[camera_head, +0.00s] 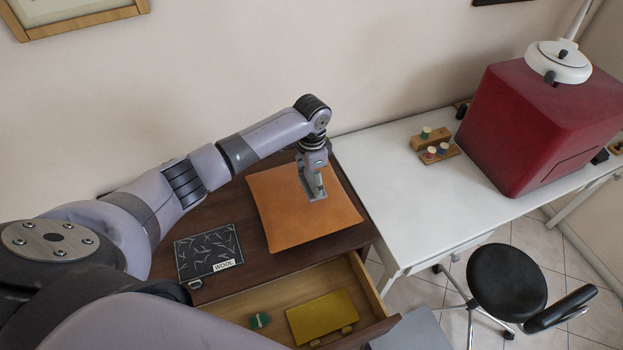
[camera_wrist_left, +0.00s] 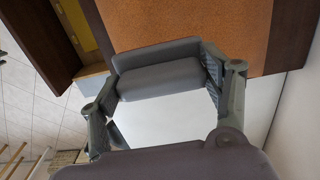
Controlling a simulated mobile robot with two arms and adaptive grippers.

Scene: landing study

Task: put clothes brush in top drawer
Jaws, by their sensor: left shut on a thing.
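My left gripper (camera_head: 314,196) points down over the orange sheet (camera_head: 285,222) on the dark brown desk. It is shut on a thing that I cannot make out. I cannot pick out the clothes brush in either view. The open drawer (camera_head: 366,287) at the desk's front holds a yellow box-like thing (camera_head: 322,317) and a small green thing (camera_head: 260,321). My right gripper is not in view.
A black board labelled WOOL (camera_head: 208,252) lies left of the sheet. A white table (camera_head: 425,215) adjoins on the right, with thread spools on wooden stands (camera_head: 437,152) and a large red case (camera_head: 535,125). A black stool (camera_head: 507,282) stands in front. The drawer's left part looks bare.

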